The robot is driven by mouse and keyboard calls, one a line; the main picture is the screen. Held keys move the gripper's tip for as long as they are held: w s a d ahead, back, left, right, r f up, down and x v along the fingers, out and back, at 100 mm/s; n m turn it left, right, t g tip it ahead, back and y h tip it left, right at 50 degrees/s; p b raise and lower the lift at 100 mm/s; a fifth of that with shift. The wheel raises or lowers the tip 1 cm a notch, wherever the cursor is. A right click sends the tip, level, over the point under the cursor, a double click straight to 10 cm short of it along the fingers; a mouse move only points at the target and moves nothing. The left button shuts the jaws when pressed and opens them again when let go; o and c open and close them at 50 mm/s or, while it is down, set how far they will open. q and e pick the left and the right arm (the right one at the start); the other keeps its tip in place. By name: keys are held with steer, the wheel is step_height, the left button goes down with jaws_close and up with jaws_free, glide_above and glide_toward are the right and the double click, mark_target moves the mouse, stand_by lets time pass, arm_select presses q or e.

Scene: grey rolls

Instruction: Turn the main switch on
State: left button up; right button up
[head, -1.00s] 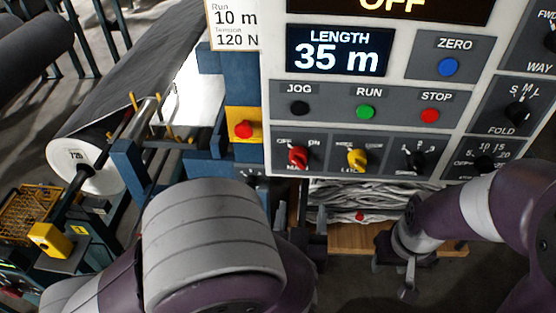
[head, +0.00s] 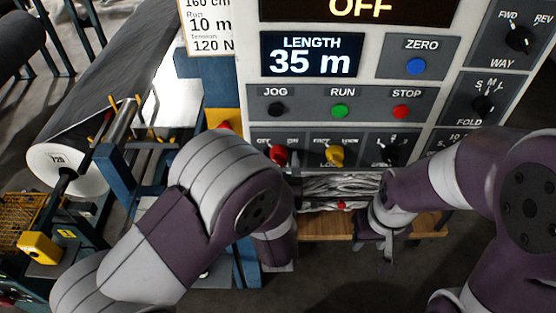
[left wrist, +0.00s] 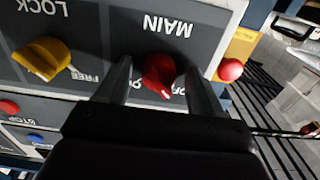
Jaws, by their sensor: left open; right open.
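The main switch is a red knob (head: 279,154) low on the white panel, under OFF and ON labels. In the left wrist view the red knob (left wrist: 159,73) appears upside down, and its white tip points towards the OFF side. My left gripper (left wrist: 160,78) is open, with one finger on each side of the knob; whether they touch it I cannot tell. In the head view my left arm mostly hides that gripper. My right gripper (head: 385,240) is open and empty, below the panel.
The yellow LOCK knob (head: 336,155) sits beside the main switch; it also shows in the left wrist view (left wrist: 42,58). A red button (left wrist: 230,69) on a yellow plate is on the other side. JOG (head: 277,109), RUN (head: 340,110) and STOP (head: 401,111) buttons are above.

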arm_select(q)
steer(key=shift+s, duration=0.1)
steer(key=c, duration=1.1)
steer(key=shift+o, duration=0.3)
steer(key=shift+m, duration=0.4)
steer(key=m+p, duration=0.1)
steer(key=m, duration=0.2)
steer(key=shift+r+m, duration=0.15)
steer(key=shift+m, duration=0.25)
steer(key=m+p, duration=0.2)
steer(key=m, duration=0.2)
steer(key=shift+m, duration=0.3)
steer(key=m+p, duration=0.1)
steer(key=m, duration=0.3)
steer(key=shift+a+r+p, duration=0.1)
steer(key=shift+p, duration=0.3)
steer(key=m+p, duration=0.1)
steer(key=m, duration=0.3)
steer(key=shift+m+p, duration=0.35)
steer(key=shift+m, duration=0.15)
